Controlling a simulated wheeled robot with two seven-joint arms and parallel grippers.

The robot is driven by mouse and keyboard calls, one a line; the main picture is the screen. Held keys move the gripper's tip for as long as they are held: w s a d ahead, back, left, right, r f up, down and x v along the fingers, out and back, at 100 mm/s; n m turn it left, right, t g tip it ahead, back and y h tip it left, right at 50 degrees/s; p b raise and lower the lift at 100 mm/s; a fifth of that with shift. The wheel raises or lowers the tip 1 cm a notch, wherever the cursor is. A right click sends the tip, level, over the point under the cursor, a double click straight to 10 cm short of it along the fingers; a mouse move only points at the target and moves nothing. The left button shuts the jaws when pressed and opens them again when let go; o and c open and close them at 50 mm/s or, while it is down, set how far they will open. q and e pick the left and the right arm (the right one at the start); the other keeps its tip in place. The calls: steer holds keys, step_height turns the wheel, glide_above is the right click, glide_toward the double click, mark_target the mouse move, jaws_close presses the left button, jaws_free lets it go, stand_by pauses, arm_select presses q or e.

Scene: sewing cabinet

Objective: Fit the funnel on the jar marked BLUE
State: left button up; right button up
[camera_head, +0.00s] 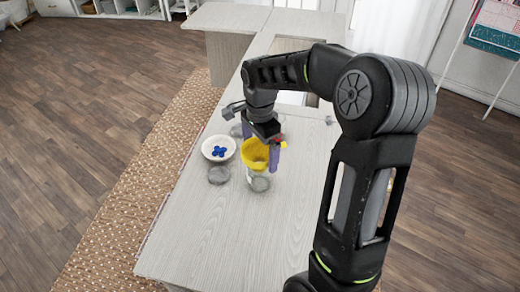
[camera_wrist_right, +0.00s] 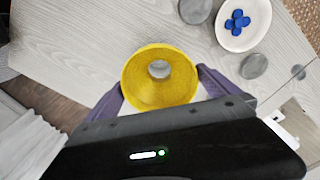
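The yellow funnel (camera_head: 255,150) is between the fingers of my right gripper (camera_head: 263,145). In the right wrist view the funnel (camera_wrist_right: 138,90) shows from above, wide mouth up, with its round hole near the middle. The purple fingers (camera_wrist_right: 160,77) meet its rim on both sides. In the head view a clear jar (camera_head: 251,176) shows just below the funnel. I cannot tell whether the spout is inside its mouth, and I can read no marking on it. My left gripper is not in view.
A white bowl (camera_head: 209,155) of blue pieces stands left of the funnel. A grey round lid or dish (camera_head: 218,175) is in front of it; another (camera_head: 260,184) lies by the jar. The near part of the pale table (camera_head: 215,240) is clear.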

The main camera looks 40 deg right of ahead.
step_height(320, 180, up, 8)
stand_by(0.6)
steer(key=shift+f, duration=0.15)
stand_by(0.4)
